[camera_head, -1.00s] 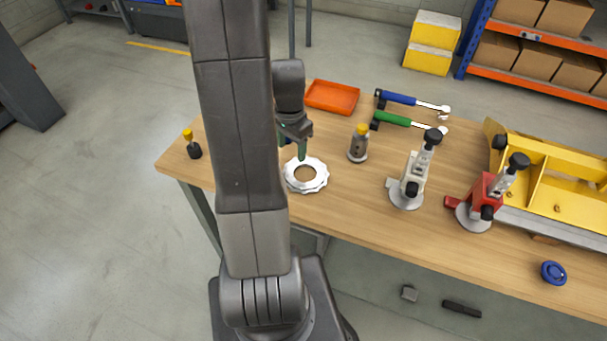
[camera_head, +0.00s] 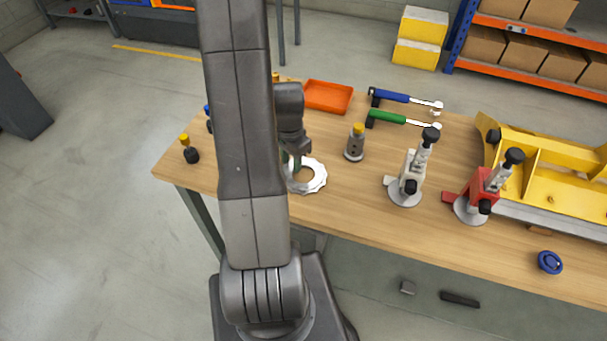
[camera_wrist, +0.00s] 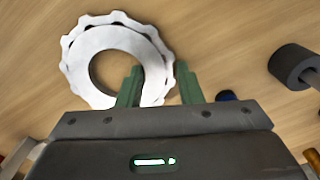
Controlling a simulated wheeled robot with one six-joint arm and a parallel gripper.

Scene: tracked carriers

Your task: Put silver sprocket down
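The silver sprocket (camera_head: 316,181) is a toothed ring lying flat on the wooden workbench. In the wrist view the silver sprocket (camera_wrist: 85,53) is at the upper left, its open centre showing wood. My gripper (camera_wrist: 157,80) has two green fingers spread apart on either side of the lower right part of the ring. The left finger is over the inner edge, and the right finger is just outside the teeth. I see no clear squeeze on the rim. In the head view my gripper (camera_head: 292,162) is low at the ring's upper left, partly hidden by my arm.
A grey cylinder with a yellow top (camera_head: 354,147) stands right of the sprocket. Beyond are an orange tray (camera_head: 328,97) and blue- and green-handled tools. White (camera_head: 407,186) and red (camera_head: 475,203) clamp devices stand farther right. The bench in front of the sprocket is clear.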

